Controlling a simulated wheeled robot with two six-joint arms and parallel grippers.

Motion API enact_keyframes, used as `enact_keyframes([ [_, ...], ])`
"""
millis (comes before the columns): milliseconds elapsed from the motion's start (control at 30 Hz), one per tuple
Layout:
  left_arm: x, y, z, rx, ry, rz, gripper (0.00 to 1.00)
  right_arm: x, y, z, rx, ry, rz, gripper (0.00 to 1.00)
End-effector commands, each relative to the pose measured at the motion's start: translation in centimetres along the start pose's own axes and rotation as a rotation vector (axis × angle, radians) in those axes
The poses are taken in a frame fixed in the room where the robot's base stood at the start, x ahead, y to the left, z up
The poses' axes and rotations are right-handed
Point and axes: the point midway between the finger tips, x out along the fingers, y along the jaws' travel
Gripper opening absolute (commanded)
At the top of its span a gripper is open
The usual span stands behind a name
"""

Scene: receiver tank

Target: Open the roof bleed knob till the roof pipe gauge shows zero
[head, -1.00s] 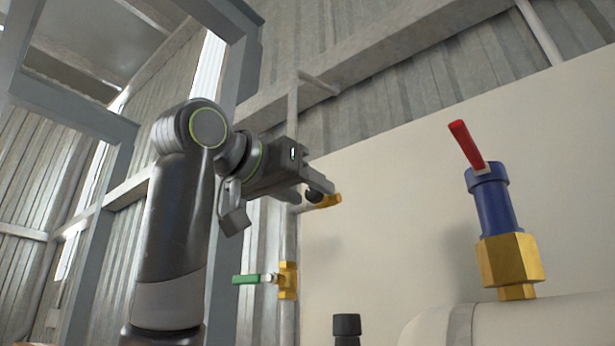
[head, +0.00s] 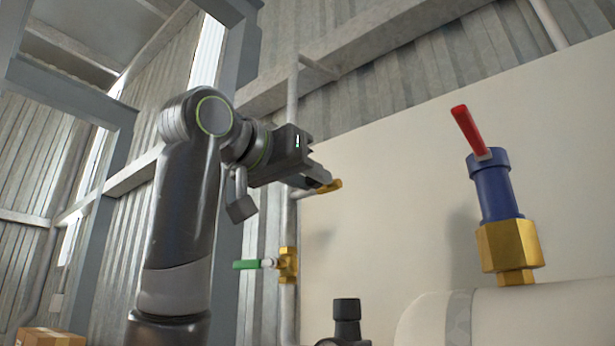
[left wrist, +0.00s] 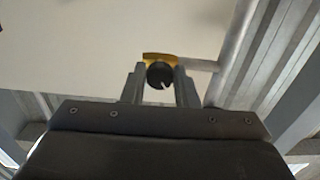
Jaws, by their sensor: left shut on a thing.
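The roof bleed knob is a small dark round knob with a pale mark, seen in the left wrist view (left wrist: 159,75). It sits on a brass fitting (left wrist: 147,57), which also shows in the head view (head: 334,186) at the end of a short side pipe. My left gripper (head: 318,180) is at the knob, with one finger on each side, shut on it. The fingers hide most of the knob in the head view. No readable gauge face shows in either view. My right gripper is out of view.
A green-handled brass valve (head: 287,264) is on the vertical pipe below my left gripper. A blue valve with a red lever (head: 468,131) stands on the pale tank pipe at right. A black-capped fitting (head: 346,320) is at the bottom. A cardboard box (head: 48,337) is lower left.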

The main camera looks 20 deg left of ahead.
Motion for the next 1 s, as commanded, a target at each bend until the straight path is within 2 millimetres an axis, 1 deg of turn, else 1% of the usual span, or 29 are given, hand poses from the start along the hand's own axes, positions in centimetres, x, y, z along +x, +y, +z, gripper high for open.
enact_keyframes([
  [167, 0.0, 0.0, 0.1, -0.062, 0.001, 0.0, 0.04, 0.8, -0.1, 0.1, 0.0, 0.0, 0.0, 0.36],
  [367, -0.1, 0.0, 0.3, -0.203, 0.001, 0.0, 0.04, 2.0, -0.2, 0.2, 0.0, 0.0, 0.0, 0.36],
  [700, 0.0, 0.1, 0.2, -0.522, 0.001, 0.001, 0.04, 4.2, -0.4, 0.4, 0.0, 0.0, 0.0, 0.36],
  [1000, 0.0, 0.1, 0.1, -0.806, 0.002, 0.0, 0.04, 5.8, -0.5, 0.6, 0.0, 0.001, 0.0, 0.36],
])
